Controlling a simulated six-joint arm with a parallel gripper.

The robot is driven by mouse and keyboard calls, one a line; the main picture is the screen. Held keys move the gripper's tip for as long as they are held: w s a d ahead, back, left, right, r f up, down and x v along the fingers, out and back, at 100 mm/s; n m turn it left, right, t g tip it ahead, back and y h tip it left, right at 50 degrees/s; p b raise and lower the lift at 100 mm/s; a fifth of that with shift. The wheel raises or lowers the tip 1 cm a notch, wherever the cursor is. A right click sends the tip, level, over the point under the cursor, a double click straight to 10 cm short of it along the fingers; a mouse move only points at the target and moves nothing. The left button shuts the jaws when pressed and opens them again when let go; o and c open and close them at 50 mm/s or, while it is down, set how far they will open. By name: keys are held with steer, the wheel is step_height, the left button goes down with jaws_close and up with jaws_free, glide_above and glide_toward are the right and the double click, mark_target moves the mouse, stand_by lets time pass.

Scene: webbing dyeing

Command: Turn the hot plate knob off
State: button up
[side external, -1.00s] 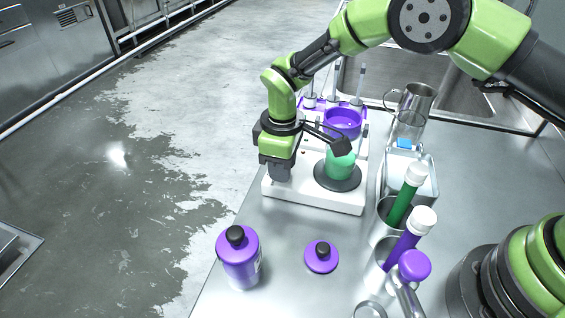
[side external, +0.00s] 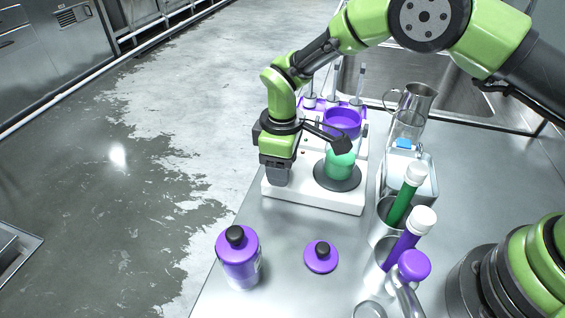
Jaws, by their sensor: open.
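The hot plate (side external: 312,197) is a white slab on the steel table. A round dark heating disc (side external: 338,182) lies on its front part with a green vessel (side external: 341,163) on it. My gripper (side external: 277,183) points down at the left edge of the hot plate, left of the green vessel. Its fingertips are small and dark here, and the gap between them is hard to see. The knob cannot be made out; my gripper may hide it. I cannot tell whether the fingers touch anything.
A purple bowl (side external: 342,122) stands behind the green vessel. A purple bottle (side external: 239,258) and a purple round item with a black cap (side external: 321,257) stand in front. Steel cups hold a green tube (side external: 405,197) and a purple tube (side external: 405,241) at right. A metal pitcher (side external: 415,98) stands behind.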

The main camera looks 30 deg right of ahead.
step_height(320, 180, up, 10)
steer(key=shift+f, duration=0.1)
stand_by(0.4)
steer(key=m, duration=0.5)
steer(key=shift+f, duration=0.1)
steer(key=shift+f+m, duration=0.2)
steer(key=shift+m, duration=0.3)
step_height(320, 180, down, 10)
steer(key=shift+r, duration=0.25)
steer(key=c, duration=0.9)
